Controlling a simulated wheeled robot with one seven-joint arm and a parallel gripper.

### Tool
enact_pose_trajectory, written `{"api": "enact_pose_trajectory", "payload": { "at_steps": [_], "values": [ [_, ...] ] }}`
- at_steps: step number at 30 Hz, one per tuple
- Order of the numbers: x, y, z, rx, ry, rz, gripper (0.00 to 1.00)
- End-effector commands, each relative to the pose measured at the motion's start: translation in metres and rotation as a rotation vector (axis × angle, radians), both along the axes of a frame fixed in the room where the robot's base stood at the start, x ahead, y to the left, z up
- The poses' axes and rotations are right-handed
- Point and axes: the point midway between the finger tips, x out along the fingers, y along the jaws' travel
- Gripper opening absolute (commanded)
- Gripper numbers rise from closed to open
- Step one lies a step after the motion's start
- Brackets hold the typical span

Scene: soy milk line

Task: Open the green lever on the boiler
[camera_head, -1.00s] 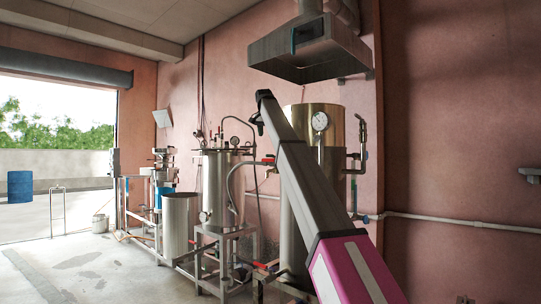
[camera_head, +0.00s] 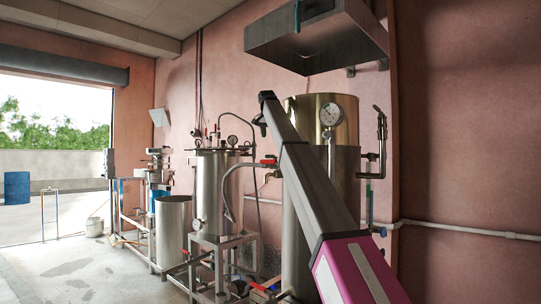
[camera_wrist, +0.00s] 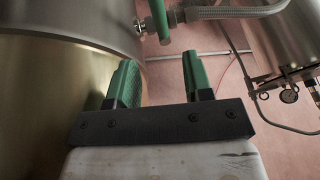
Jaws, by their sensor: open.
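The boiler (camera_head: 340,150) is a tall shiny steel cylinder with a round gauge, partly covered by my arm in the camera_head view. In the camera_wrist view, a large curved metal wall (camera_wrist: 60,95) fills the left side and looks like the boiler. A green lever (camera_wrist: 158,18) shows at the top of the wrist view, beside a metal fitting and braided hose. It is cut off by the top edge. My gripper (camera_wrist: 158,62) has two green fingers, spread apart and empty. The lever appears beyond the gap between them, apart from the fingertips.
A smaller steel tank (camera_head: 215,185) with hoses stands on a frame left of the boiler. A red-handled valve (camera_head: 268,162) sits between them. A steel hood (camera_head: 318,40) hangs above. A white wall pipe (camera_head: 460,229) runs at right. The floor at left is open.

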Motion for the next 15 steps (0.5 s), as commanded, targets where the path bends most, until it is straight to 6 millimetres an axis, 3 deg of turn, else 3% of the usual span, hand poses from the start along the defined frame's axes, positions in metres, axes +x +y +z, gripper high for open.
{"api": "enact_pose_trajectory", "payload": {
  "at_steps": [8, 15],
  "values": [
    [0.012, -0.001, -0.031, -0.001, 0.001, 0.0, 0.46],
    [0.029, -0.002, -0.07, 0.0, 0.001, 0.0, 0.46]
  ]
}}
